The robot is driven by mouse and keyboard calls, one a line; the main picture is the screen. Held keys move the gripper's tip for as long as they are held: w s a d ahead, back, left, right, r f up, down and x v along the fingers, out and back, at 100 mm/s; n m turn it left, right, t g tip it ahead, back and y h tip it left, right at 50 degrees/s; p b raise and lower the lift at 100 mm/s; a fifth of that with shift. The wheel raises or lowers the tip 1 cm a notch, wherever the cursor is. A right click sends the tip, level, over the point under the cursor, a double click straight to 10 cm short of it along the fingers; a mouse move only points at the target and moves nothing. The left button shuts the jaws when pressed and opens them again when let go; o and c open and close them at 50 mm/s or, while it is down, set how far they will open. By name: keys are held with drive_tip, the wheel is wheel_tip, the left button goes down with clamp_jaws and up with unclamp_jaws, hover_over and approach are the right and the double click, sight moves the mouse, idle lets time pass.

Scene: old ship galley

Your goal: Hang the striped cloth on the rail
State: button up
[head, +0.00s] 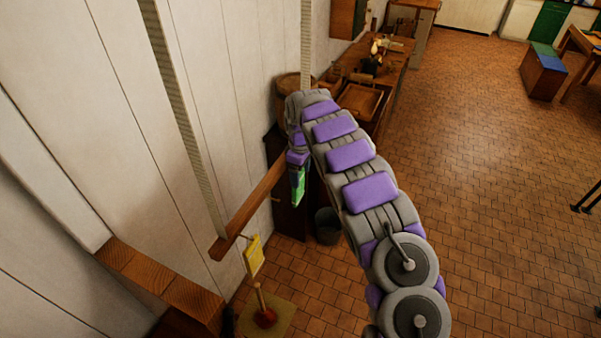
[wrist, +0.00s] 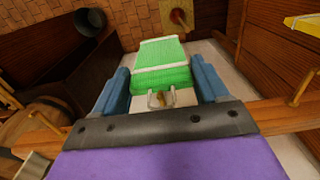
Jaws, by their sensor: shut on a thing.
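The striped cloth, green with white bands, is in my gripper in the wrist view (wrist: 162,68); it also shows in the head view (head: 299,190). My gripper (wrist: 160,80) has a blue finger on each side of the cloth and is shut on it. The wooden rail (head: 240,219) runs along the white wall, and my gripper is at its far part. In the wrist view the rail (wrist: 278,116) passes behind my gripper, which hides its middle. A small peg and a pale loop (wrist: 156,99) show between the fingers; I cannot tell whether the loop is over the peg.
A yellow cloth (head: 254,256) hangs from the rail's near end. A bare peg (wrist: 45,121) shows at the left in the wrist view.

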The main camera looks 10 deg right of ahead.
drive_tip(key=shift+w+a+f, duration=0.2)
drive_tip(key=shift+a+f, duration=0.05)
drive_tip(key=shift+f, duration=0.15)
idle(0.8)
idle(0.4)
drive_tip(key=o, duration=1.5)
drive_tip(key=shift+r, duration=0.1)
drive_tip(key=shift+r+p, duration=0.75)
drive_tip(key=shift+r, duration=7.8)
drive_tip(key=s+d+m+b, duration=0.2)
drive_tip(key=s+m+b, duration=0.2)
drive_tip(key=s+b, duration=0.55)
drive_tip(key=s+f+m+b, duration=0.2)
drive_tip(key=s+f, duration=0.4)
drive_tip(key=s, duration=0.8)
drive_tip(key=s+a+f+m+g+b, duration=0.1)
drive_tip(key=s+f+b, duration=0.3)
drive_tip(key=s, duration=1.1)
drive_tip(key=s+f+m+b, duration=0.3)
drive_tip(key=s+f, duration=0.5)
drive_tip(key=s, duration=0.6)
drive_tip(key=shift+s+a+f+m+g+b, duration=0.2)
drive_tip(key=shift+a+m+g+b, duration=0.15)
drive_tip(key=shift+b, duration=0.25)
